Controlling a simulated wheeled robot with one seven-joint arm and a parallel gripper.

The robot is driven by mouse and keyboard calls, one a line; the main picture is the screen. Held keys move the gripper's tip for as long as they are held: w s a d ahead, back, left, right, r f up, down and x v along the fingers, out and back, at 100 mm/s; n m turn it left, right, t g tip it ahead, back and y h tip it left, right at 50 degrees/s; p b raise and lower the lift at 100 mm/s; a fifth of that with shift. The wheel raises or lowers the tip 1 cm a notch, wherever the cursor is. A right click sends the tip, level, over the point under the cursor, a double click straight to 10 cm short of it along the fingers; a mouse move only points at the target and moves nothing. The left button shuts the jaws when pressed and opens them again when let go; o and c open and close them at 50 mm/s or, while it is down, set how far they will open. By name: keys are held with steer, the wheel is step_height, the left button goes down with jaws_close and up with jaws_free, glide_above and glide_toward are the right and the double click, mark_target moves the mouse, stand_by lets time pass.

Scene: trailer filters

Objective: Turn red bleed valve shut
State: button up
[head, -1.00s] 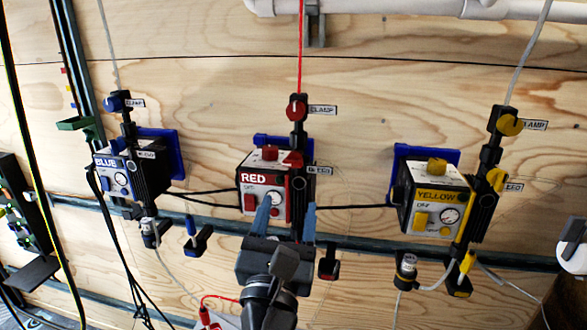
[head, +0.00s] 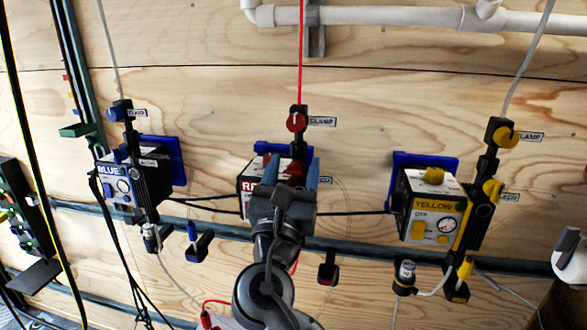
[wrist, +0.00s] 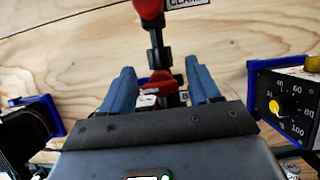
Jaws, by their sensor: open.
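The red bleed valve (wrist: 161,82) sits on the black vertical filter body, below the red clamp valve (head: 297,121). In the wrist view it lies between the two blue fingers of my gripper (wrist: 160,88), which are open with gaps on both sides. In the head view my gripper (head: 290,172) covers most of the bleed valve (head: 298,168) and its label. The red pump box (head: 249,185) is mostly hidden behind my gripper. The clamp valve also shows at the top of the wrist view (wrist: 148,8).
The blue unit (head: 122,188) is at left and the yellow unit (head: 432,208) at right, both on the plywood wall. A grey rail (head: 355,246) runs below. Thin black hoses link the boxes. White pipe (head: 400,17) crosses the top.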

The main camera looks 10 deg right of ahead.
steer(key=shift+c, duration=0.2)
steer(key=c, duration=1)
steer(key=shift+f+m+h+b, duration=0.1)
steer(key=shift+m+h+b, duration=0.2)
steer(key=shift+m+b, duration=0.25)
steer(key=shift+m+g, duration=0.3)
steer(key=shift+m, duration=0.35)
steer(key=o, duration=1)
steer(key=shift+o, duration=0.2)
